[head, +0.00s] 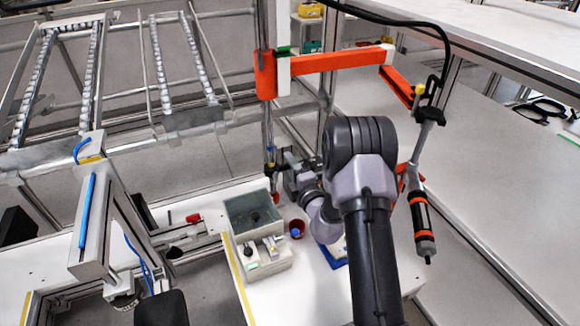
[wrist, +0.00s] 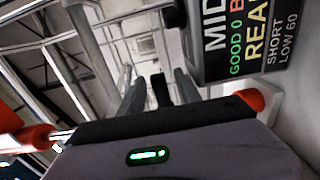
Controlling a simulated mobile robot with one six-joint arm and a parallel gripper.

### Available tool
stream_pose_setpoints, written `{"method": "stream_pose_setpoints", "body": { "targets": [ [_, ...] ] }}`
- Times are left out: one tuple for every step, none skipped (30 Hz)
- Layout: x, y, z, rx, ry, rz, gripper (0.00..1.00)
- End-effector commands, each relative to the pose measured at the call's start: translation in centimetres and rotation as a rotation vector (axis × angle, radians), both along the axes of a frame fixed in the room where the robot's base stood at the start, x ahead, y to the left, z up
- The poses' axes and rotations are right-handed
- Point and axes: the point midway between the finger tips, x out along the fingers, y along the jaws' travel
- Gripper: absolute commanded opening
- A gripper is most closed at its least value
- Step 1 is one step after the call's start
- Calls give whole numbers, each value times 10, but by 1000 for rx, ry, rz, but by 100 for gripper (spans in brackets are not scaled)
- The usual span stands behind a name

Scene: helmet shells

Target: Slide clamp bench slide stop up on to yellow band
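My gripper (wrist: 160,95) shows in the wrist view as two dark grey fingers, apart. A small black piece (wrist: 161,90) shows between them, with a visible gap on each side; I cannot tell whether it is the slide stop. In the head view my arm reaches from the lower right and my gripper (head: 283,165) is beside a thin upright metal post (head: 267,125). Small blue and yellow marks show on this post near the gripper, too small to tell apart clearly. I cannot make out the slide stop for certain.
A grey bin (head: 252,214), a light fixture block (head: 262,258) and a red cup (head: 297,229) stand on the white bench. An orange arm (head: 330,62) holds a hanging screwdriver (head: 423,225) at right. A dark display (wrist: 250,40) is close in the wrist view.

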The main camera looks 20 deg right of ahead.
Motion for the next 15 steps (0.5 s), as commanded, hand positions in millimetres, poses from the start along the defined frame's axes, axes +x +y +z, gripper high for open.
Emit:
{"method": "stream_pose_setpoints", "body": {
  "targets": [
    [0, 0, 0, 0, 0, 0, 40],
    [0, 0, 0, 0, 0, 0, 40],
    [0, 0, 0, 0, 0, 0, 40],
    [0, 0, 0, 0, 0, 0, 36],
    [0, 0, 0, 0, 0, 0, 30],
    [0, 0, 0, 0, 0, 0, 22],
    [0, 0, 0, 0, 0, 0, 16],
    [0, 0, 0, 0, 0, 0, 11],
    [0, 0, 0, 0, 0, 0, 3],
    [0, 0, 0, 0, 0, 0, 0],
    [0, 0, 0, 0, 0, 0, 0],
    [0, 0, 0, 0, 0, 0, 0],
    [0, 0, 0, 0, 0, 0, 0],
    [0, 0, 0, 0, 0, 0, 0],
    [0, 0, 0, 0, 0, 0, 0]
  ]
}}
